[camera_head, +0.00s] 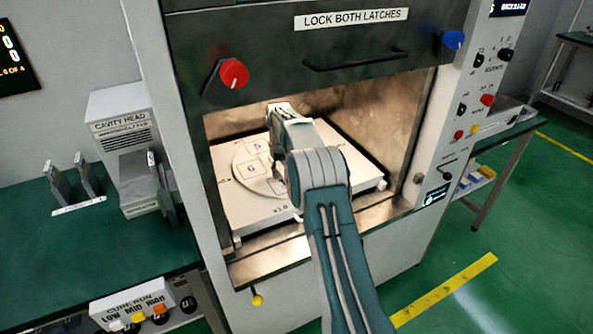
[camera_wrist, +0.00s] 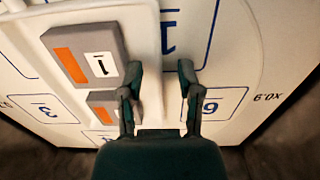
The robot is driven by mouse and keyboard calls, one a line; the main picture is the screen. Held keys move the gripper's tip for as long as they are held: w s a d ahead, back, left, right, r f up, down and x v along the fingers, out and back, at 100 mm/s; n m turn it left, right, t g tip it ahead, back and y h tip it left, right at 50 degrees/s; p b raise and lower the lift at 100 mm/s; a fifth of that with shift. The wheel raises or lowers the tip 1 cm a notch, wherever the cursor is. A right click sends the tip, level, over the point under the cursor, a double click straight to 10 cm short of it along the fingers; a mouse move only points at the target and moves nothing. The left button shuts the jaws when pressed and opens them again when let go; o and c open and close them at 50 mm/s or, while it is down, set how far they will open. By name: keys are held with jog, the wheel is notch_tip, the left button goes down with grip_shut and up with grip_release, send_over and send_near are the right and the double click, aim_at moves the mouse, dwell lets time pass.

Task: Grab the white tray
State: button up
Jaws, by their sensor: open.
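The white tray (camera_wrist: 146,40) fills the upper left of the wrist view and carries two grey blocks with orange patches; the larger grey block (camera_wrist: 85,55) is marked 1. My gripper (camera_wrist: 160,78) is open, with its two dark fingers apart on either side of the tray's right edge in that picture. Whether a finger touches the tray cannot be told. In the head view my arm reaches into the open cavity and hides most of the tray. Under it lies a round white plate (camera_head: 247,152) with numbered boxes, on a square white base (camera_head: 262,213).
The cavity walls stand close around the base, with a metal sill (camera_head: 270,262) in front. A raised dark door (camera_head: 320,80) with a handle hangs above the opening. A green bench (camera_head: 60,260) with grey fixtures stands left; a control panel (camera_head: 475,100) is right.

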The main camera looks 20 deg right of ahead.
jog(key=shift+f, duration=0.5)
jog(key=shift+c, duration=0.3)
grip_shut()
